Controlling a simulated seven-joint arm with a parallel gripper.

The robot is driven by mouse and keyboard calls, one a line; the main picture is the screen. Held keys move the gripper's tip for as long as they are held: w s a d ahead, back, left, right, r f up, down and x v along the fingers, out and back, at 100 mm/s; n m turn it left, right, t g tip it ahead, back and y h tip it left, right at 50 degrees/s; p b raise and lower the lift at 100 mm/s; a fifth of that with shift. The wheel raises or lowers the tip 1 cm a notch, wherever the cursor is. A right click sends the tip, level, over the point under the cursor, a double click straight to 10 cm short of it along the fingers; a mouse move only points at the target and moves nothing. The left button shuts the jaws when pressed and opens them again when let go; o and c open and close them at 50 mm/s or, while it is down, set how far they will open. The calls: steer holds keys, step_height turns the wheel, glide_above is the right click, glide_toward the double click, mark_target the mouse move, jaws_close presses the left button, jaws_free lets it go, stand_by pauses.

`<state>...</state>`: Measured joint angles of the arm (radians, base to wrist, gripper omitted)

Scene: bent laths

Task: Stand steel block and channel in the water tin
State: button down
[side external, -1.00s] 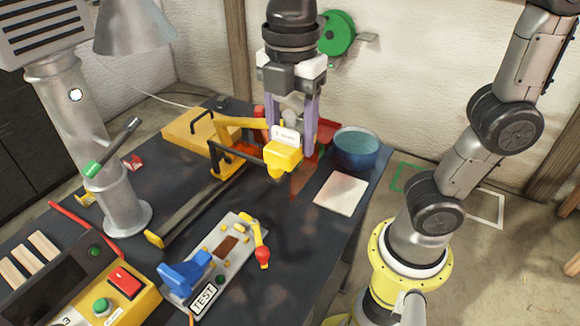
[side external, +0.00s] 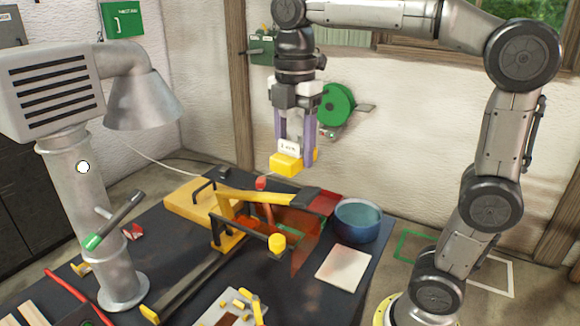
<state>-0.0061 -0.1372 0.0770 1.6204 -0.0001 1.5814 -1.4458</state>
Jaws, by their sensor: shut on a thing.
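My gripper (side external: 296,160) hangs above the bench, fingers pointing down. It is shut on a yellow block (side external: 287,166) with a white label (side external: 289,147) on its front face. The label's writing is too small to read. The block is clear of the bending rig. The blue round water tin (side external: 359,222) stands at the bench's right rear, lower and to the right of the gripper, with blue-green water inside. I cannot make out a bare steel block or a channel.
A yellow bending rig (side external: 232,213) with a dark lever and yellow knob (side external: 277,243) lies below the gripper. A red-sided trough (side external: 318,207) stands left of the tin. A pale square tile (side external: 343,268) lies in front of it. A lamp hood (side external: 142,100) stands left.

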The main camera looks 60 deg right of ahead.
steer(key=s+d+m, duration=0.1)
steer(key=s+d, duration=0.2)
steer(key=d, duration=1)
steer(key=s+d+m, duration=0.2)
steer(key=s+d, duration=0.1)
steer(key=d, duration=1.1)
step_height(320, 180, down, 31)
steer(key=shift+w+a+r, duration=0.1)
steer(key=shift+w, duration=0.05)
steer(key=shift+f, duration=0.3)
stand_by(0.9)
steer(key=shift+c, duration=0.6)
jaws_free()
steer(key=shift+r, duration=0.1)
